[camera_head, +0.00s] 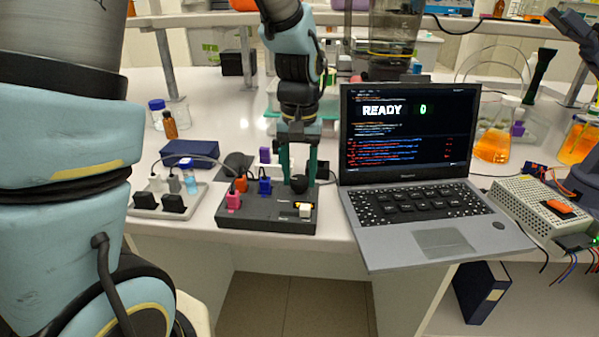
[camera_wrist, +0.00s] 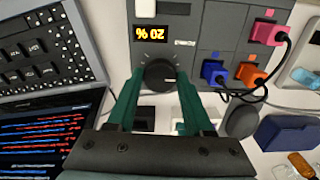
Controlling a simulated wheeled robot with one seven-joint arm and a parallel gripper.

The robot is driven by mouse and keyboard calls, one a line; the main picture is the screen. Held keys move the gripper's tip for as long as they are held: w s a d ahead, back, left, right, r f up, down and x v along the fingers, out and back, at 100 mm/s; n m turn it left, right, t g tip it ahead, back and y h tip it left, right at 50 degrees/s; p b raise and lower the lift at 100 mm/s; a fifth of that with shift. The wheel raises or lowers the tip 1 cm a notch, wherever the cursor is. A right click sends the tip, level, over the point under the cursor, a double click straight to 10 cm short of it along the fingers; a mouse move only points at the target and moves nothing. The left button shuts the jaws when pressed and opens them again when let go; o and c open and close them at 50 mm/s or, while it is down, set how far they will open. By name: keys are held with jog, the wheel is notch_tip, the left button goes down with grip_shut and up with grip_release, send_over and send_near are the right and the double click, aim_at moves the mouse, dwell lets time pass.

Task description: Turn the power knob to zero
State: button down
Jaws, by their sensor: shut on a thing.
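The power knob (camera_wrist: 160,74) is round and black with a pale mark on its edge. It sits on a dark grey control box (camera_head: 262,215). My gripper (camera_wrist: 160,88) points down with its two green fingers on either side of the knob, shut on it. The knob also shows in the head view (camera_head: 299,184), under the fingers. An orange display (camera_wrist: 150,32) beside the knob appears upside down in the wrist view and reads 20 %. The laptop screen (camera_head: 410,130) shows READY and a green 0.
Pink, blue and orange plugs (camera_wrist: 266,32) with cables stand in the box beside the knob. A white rocker switch (camera_head: 305,210) is at its front. The open laptop (camera_head: 440,245) is close on the right, and a power strip (camera_head: 150,210) lies left.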

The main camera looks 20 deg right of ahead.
aim_at(299, 179)
jog(key=n+p, duration=0.1)
jog(key=n, duration=0.3)
jog(key=shift+r+n, duration=0.15)
jog(key=shift+n, duration=0.15)
jog(key=shift+n+p, duration=1.1)
jog(key=shift+n, duration=1.4)
jog(key=shift+c, duration=1.4)
grip_release()
notch_tip(299, 179, up, 11)
jog(key=b, duration=0.1)
jog(key=shift+f, duration=0.2)
